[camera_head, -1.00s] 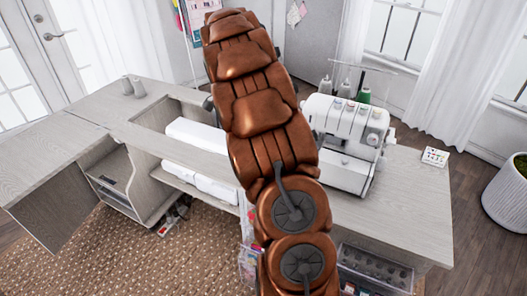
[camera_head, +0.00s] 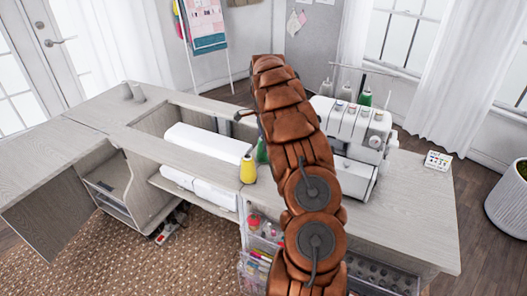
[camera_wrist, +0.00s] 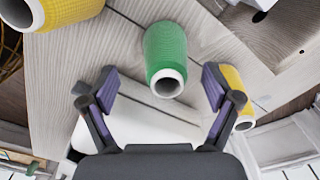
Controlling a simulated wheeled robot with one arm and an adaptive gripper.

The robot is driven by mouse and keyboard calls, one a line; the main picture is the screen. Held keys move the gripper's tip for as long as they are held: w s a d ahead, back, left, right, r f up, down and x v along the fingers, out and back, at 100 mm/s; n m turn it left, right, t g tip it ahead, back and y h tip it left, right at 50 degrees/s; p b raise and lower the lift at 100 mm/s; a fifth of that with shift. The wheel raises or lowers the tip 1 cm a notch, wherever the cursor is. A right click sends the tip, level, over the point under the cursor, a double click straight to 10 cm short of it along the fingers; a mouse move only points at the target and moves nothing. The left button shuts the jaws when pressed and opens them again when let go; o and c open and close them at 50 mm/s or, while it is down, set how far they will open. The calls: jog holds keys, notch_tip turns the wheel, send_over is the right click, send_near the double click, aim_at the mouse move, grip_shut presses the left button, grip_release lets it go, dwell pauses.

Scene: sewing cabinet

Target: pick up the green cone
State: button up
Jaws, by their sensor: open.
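The green cone (camera_wrist: 165,50) is a spool of green thread on the pale wood table, seen in the wrist view with its pale open end toward me. In the head view a strip of it (camera_head: 262,151) shows beside my arm, which hides the rest. My gripper (camera_wrist: 159,72) is open and empty, its purple-padded fingers apart on either side of the cone in the picture. I cannot tell how far the cone is from the fingers.
A yellow cone (camera_head: 247,170) stands at the table's front edge. The wrist view shows yellow cones at upper left (camera_wrist: 68,10) and behind the right finger (camera_wrist: 236,82). The white sewing machine (camera_head: 352,122) stands right of my arm, with another green spool (camera_head: 365,97) at its back.

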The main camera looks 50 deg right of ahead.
jog(key=shift+w+d+f+p, duration=0.15)
jog(key=shift+f+p, duration=0.25)
jog(key=shift+f, duration=0.9)
jog(key=shift+w+f+p, duration=0.15)
jog(key=shift+f+p, duration=0.25)
jog(key=shift+f, duration=0.9)
jog(key=c, duration=1.3)
jog(key=shift+r, duration=0.1)
